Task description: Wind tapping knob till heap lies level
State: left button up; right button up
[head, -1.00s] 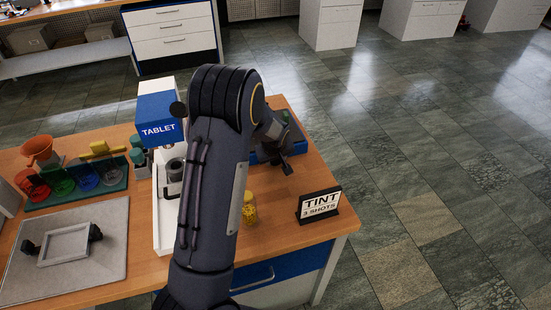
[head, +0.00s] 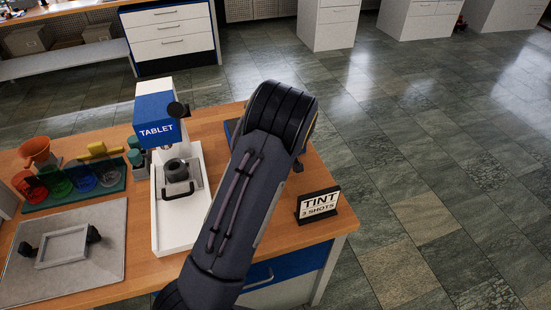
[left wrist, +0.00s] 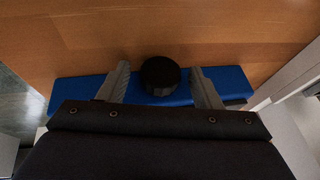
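In the left wrist view, a round black knob (left wrist: 160,76) stands over a blue base (left wrist: 78,92). My left gripper (left wrist: 160,70) is open, one finger on each side of the knob, with a small gap at both sides. In the head view, my arm covers most of the blue base (head: 232,128) and hides the knob and gripper. The white and blue TABLET press (head: 158,112) stands left of my arm, with a dark round die (head: 176,168) on its white bed. I cannot make out a heap. My right gripper is not in view.
A TINT 3 SHOTS sign (head: 318,204) stands at the right front of the wooden table (head: 125,240). A rack (head: 78,192) of coloured cups and a grey mat (head: 105,225) with a frame lie at left. Floor is open beyond the right edge.

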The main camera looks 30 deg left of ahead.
pick_arm(q)
jog(key=w+b+v, duration=0.1)
jog(key=v, duration=0.6)
jog(key=shift+s+d+r, duration=0.2)
jog(key=shift+s+r, duration=0.2)
jog(key=shift+s, duration=0.15)
jog(key=shift+s, duration=0.1)
